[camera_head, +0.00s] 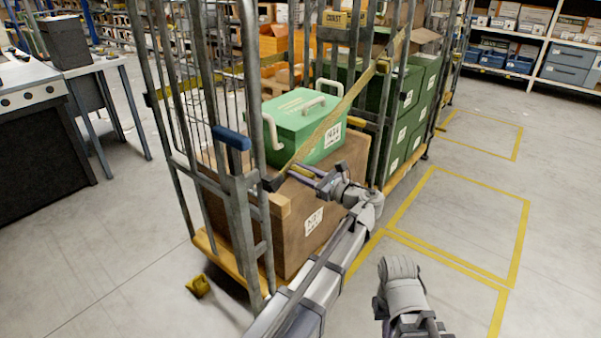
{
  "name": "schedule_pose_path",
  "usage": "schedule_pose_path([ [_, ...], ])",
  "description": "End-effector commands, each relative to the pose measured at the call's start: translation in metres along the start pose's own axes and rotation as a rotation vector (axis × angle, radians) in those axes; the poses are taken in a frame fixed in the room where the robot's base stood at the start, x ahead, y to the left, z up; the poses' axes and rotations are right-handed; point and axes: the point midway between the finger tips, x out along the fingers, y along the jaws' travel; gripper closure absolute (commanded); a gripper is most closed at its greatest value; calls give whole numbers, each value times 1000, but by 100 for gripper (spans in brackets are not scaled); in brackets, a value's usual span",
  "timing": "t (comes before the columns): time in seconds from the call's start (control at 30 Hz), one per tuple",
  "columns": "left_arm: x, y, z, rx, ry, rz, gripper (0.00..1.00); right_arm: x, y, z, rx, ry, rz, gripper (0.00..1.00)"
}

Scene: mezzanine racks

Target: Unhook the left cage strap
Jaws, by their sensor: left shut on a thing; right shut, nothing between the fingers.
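A yellow strap (337,115) runs slantwise across the open front of the roll cage (238,200). It goes from the upper right post down to a dark hook end (271,183) by the left front post. My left gripper (302,172) is shut on the strap's lower end, close to that post. Whether the hook end still touches the post cannot be told. My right gripper (405,318) is low at the bottom edge, shut and empty, away from the cage; its fingertips are not clear.
A green case (300,122) sits on a brown carton (325,190) inside the cage. Stacked green crates (402,115) stand behind to the right. A bench (38,130) stands at left. The yellow-marked floor (455,225) at right is clear.

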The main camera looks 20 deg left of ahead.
Motion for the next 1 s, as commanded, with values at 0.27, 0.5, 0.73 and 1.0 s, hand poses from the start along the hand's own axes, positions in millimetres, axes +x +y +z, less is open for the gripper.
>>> schedule_pose_path([
  [0.27, 0, 0, 0, 0, 0, 0, 100, 0, 0, 0, 0, 0, 0, 100],
  [0.5, 0, 0, 0, 0, 0, 0, 100, 0, 0, 0, 0, 0, 0, 100],
  [0.73, 0, 0, -4, -2, 0, 0, 100, 4, 0, 0, 0, 0, 0, 100],
  [1.0, 0, -11, -50, -53, 0, 0, 100, 47, -4, -3, -2, 1, 5, 100],
])
